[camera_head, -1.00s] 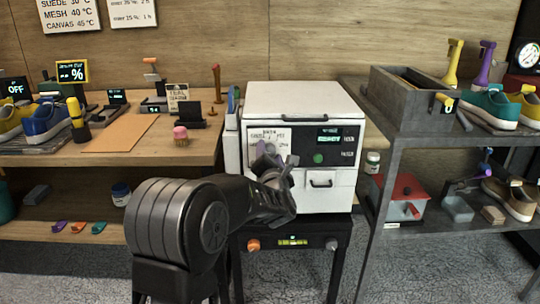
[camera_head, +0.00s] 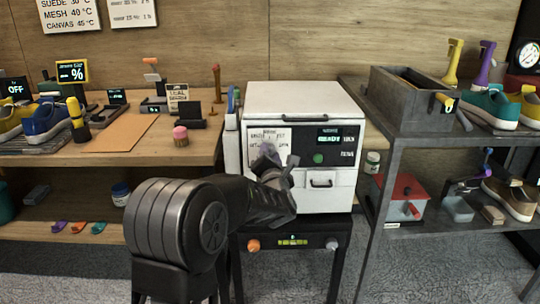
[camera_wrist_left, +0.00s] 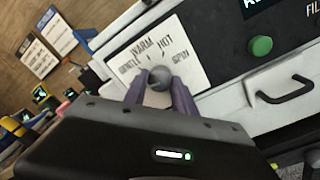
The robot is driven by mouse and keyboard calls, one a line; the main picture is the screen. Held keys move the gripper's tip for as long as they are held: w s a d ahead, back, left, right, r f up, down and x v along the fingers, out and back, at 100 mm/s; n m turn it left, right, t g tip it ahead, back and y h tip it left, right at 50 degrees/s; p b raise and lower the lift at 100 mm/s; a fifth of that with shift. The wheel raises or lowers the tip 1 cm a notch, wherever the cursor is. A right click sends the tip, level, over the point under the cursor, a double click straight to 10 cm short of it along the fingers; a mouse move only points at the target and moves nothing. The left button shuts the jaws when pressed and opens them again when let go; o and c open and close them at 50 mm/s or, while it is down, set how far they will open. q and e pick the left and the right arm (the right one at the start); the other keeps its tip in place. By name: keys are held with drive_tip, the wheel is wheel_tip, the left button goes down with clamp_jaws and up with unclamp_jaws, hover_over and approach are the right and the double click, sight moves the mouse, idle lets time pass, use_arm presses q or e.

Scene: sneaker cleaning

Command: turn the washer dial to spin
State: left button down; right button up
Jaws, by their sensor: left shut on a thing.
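The white washer (camera_head: 305,100) stands on a dark stand in the middle of the head view. Its grey round dial (camera_wrist_left: 159,78) sits on a white label plate reading GENTLE, WARM, HOT and SPIN, with SPIN on the right in the left wrist view. My left gripper (camera_head: 268,152) is at the washer's front, its purple fingers shut on the dial from both sides. They also show in the left wrist view (camera_wrist_left: 160,88). I cannot tell which word the dial points at. In the head view my left gripper and arm hide the dial.
A green button (camera_head: 318,158) and a lit display (camera_head: 329,138) are right of the dial. A drawer handle (camera_head: 321,181) is below. A wooden bench (camera_head: 110,150) stands at left and a grey shelf (camera_head: 440,137) with a bin and shoes at right.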

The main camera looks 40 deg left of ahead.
use_arm(q)
drive_tip(key=shift+m+t+h+p, duration=0.3)
drive_tip(key=shift+m+p, duration=1.35)
drive_tip(key=shift+m, duration=6.55)
drive_tip(key=shift+m+t+h+p, duration=0.3)
drive_tip(key=shift+m+p, duration=1.35)
drive_tip(key=shift+m, duration=6.55)
drive_tip(key=c, duration=1)
unclamp_jaws()
